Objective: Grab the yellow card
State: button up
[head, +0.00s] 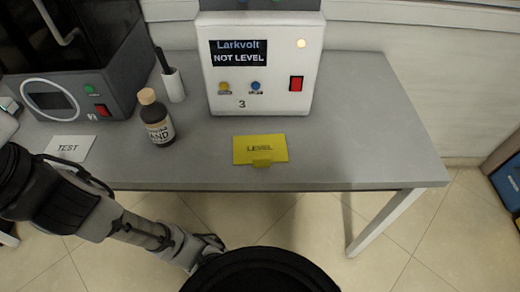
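The yellow card (270,149) lies on the grey table near its front edge, in front of the white machine. It reads "LEVEL" and has a small yellow tab at its front side. My gripper (212,246) shows only in part, low in the head view, below and left of the card and in front of the table edge. It is apart from the card. My arm comes in from the left. The dark round part of my body hides some of the area at the bottom, and whether the fingers are open is not clear.
The white machine (305,92) shows "NOT LEVEL" on its screen. A brown bottle (157,118), a white cup (174,86), a white "TEST" card (68,149) and a dark machine (100,60) stand or lie to the left. The table (375,140) is clear right of the yellow card.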

aim_at(260, 151)
jog(key=l+u, duration=0.25)
jog(key=u, duration=0.2)
jog(key=k+l+u, duration=0.15)
jog(key=u, duration=0.25)
jog(key=k+l+u, duration=0.15)
jog(key=l, duration=0.3)
jog(key=k+l+u, duration=0.2)
jog(key=k+l, duration=0.35)
jog(key=l, duration=0.15)
jog(key=k+l, duration=0.2)
jog(key=l, duration=0.15)
